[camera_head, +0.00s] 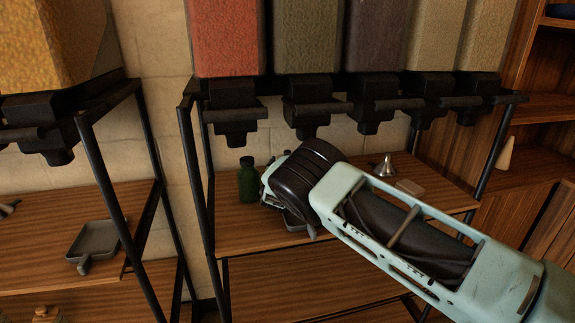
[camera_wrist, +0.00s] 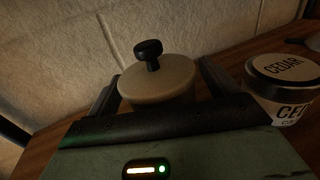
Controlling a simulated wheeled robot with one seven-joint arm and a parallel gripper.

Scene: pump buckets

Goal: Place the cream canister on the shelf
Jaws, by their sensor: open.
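The cream canister (camera_wrist: 160,82), with a round pale lid and a black knob, stands upright on a wooden surface in the wrist view. My gripper (camera_wrist: 158,92) is open, with one dark finger on each side of the canister. Whether the fingers touch it I cannot tell. In the head view my gripper (camera_head: 278,198) is over the wooden shelf (camera_head: 235,238) of the middle rack, largely behind my wrist. The canister cannot be made out there.
A jar labelled CEDAR (camera_wrist: 282,88) stands close to the right finger. A green bottle (camera_head: 248,179) stands left of my gripper. A metal funnel (camera_head: 384,166) and a small pale block (camera_head: 410,187) lie farther right. Black dispensers (camera_head: 310,110) hang above.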

